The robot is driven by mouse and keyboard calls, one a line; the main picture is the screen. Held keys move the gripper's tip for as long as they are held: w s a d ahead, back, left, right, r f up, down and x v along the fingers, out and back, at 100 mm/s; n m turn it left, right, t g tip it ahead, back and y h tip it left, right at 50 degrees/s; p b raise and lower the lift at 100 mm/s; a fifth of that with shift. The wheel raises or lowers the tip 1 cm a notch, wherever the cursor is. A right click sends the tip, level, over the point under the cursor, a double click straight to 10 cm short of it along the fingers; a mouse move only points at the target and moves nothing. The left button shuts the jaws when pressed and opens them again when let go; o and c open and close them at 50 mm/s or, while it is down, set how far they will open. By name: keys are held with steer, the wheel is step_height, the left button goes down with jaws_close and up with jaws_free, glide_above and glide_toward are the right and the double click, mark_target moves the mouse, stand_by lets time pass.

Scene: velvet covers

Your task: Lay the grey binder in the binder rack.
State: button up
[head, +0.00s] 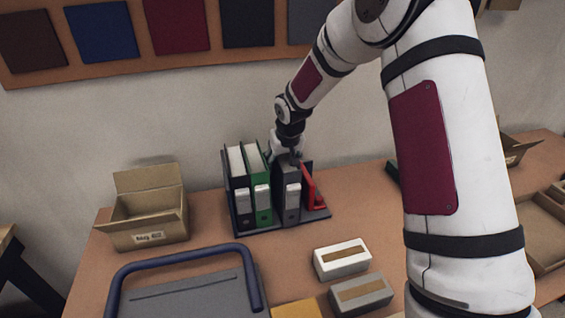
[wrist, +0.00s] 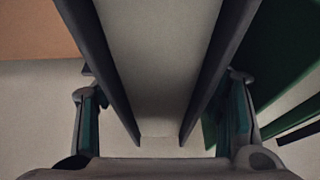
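The grey binder (head: 290,192) stands upright in the binder rack (head: 262,229), between the green binder (head: 258,188) and a red one (head: 313,186). My gripper (head: 287,155) is at the top rear of the grey binder. In the wrist view, the grey binder's two dark covers (wrist: 112,72) run between my fingers (wrist: 162,90), with pale paper between them. A fingertip sits against each cover, so the gripper looks shut on the binder. The green binder also shows at the right of the wrist view (wrist: 285,50). The binder's underside is hidden.
A dark binder (head: 241,192) fills the rack's left end; the red one leans. An open cardboard box (head: 148,222) stands left. A blue-handled grey case (head: 190,297) and two small boxes (head: 342,259) (head: 361,294) lie in front. The wall is close behind the rack.

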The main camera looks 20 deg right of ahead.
steer(key=v, duration=1.2)
